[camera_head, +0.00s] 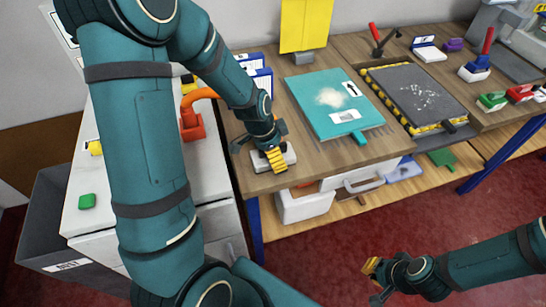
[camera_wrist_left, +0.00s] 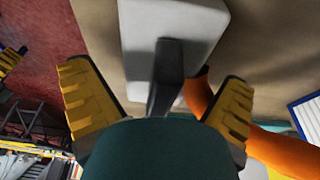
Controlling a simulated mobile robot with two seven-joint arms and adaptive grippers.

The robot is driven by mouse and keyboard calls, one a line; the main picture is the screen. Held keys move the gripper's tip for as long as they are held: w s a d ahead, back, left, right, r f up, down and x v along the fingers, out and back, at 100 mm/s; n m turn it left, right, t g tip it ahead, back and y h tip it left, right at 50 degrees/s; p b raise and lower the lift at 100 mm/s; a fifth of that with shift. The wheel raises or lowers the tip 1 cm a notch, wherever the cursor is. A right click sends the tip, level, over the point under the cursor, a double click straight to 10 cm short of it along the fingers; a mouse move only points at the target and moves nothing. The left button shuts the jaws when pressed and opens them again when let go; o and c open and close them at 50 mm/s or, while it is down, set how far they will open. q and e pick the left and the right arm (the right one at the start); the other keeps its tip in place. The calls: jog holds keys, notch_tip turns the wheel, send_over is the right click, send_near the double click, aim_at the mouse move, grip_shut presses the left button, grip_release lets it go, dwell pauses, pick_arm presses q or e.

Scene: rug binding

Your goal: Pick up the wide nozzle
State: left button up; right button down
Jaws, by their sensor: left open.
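A dark grey tapered piece (camera_wrist_left: 168,72), which looks like the wide nozzle, stands on a pale grey block (camera_wrist_left: 205,30) in the left wrist view. My left gripper (camera_head: 268,158) is open above this block at the table's left front corner. Its yellow-padded fingers (camera_wrist_left: 157,88) are apart on either side of the dark piece, without visible contact. In the head view the gripper hides most of the block (camera_head: 288,152) and the piece. My right gripper (camera_head: 371,278) is at the lower right, away from the table; its finger gap is unclear.
An orange hose (camera_wrist_left: 262,142) passes close to the right finger; an orange-red fitting (camera_head: 192,122) stands on the white cabinet. A teal board (camera_head: 310,95) and a dark mat in a striped tray (camera_head: 412,95) lie on the table to the right.

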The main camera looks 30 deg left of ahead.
pick_arm(q)
jog(key=shift+f, duration=0.25)
jog(key=c, duration=1.3)
notch_tip(320, 180, up, 10)
jog(key=shift+r+p, duration=0.1)
jog(key=shift+p, duration=1.1)
jog(key=o, duration=0.5)
jog(key=c, duration=0.5)
jog(key=shift+c, duration=0.2)
